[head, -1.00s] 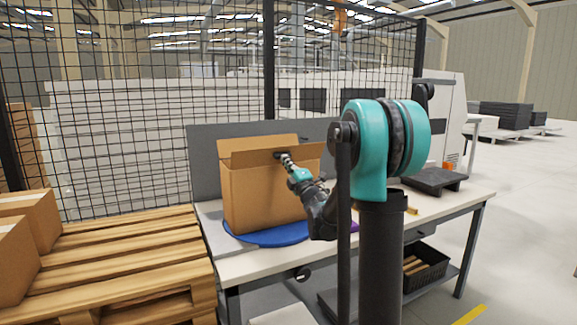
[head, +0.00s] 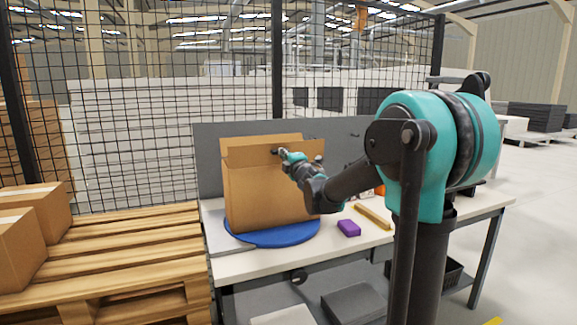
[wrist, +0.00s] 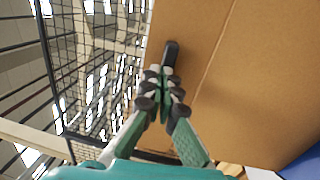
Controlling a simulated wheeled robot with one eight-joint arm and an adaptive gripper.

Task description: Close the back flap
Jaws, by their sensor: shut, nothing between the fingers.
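A brown cardboard box (head: 265,200) stands on a blue round turntable (head: 275,238) on the workbench. Its near flap (head: 245,157) stands roughly upright, in line with the near wall. Another flap (head: 262,138) shows behind it along the top; the box's inside is hidden. My gripper (head: 277,152) is shut and empty, with its tip at the outer face of the near flap. In the wrist view the gripper (wrist: 170,52) lies over the flap (wrist: 195,30), beside the crease that divides it from the box wall (wrist: 265,85). Whether it touches cannot be told.
A purple block (head: 348,228) and a yellow bar (head: 372,216) lie on the workbench (head: 250,262) right of the turntable. A grey panel (head: 208,165) stands behind the box. A wooden pallet (head: 140,250) with cartons is at left, and wire fencing (head: 180,100) runs behind.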

